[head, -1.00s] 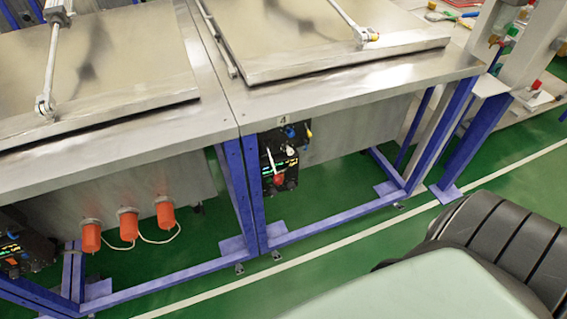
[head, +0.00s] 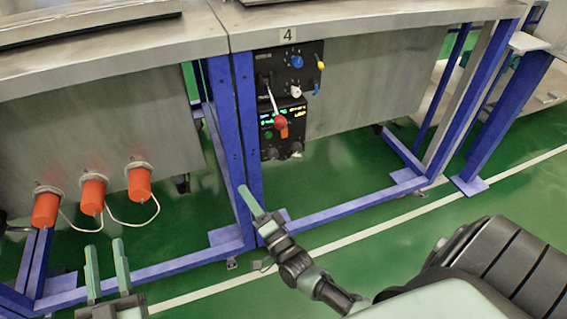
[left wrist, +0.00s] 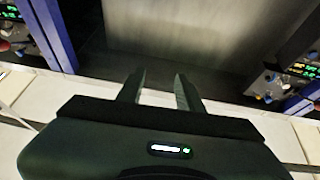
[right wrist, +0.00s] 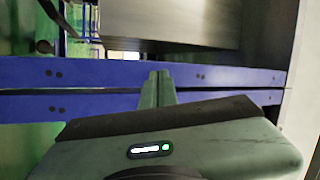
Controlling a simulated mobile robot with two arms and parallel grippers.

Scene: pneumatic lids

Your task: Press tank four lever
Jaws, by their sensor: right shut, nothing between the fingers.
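The tank four control panel (head: 284,90) is black and hangs under the tabletop beside a blue leg, below the "4" label (head: 287,35). A thin pale lever (head: 272,98) slants down its left side, towards a red knob (head: 281,122). My right gripper (head: 244,189) is shut and empty, below and left of the panel and apart from it. Its closed fingers (right wrist: 158,74) point at blue frame bars in the right wrist view. My left gripper (head: 104,244) is open and empty near the orange cylinders. Its parted fingers also show in the left wrist view (left wrist: 159,76).
Blue frame legs (head: 244,120) stand left of the panel, and a low blue rail (head: 350,208) runs near the floor. Several orange cylinders (head: 92,196) with white cords hang at the left. A blue knob (head: 297,62) and a yellow knob (head: 320,65) project from the panel.

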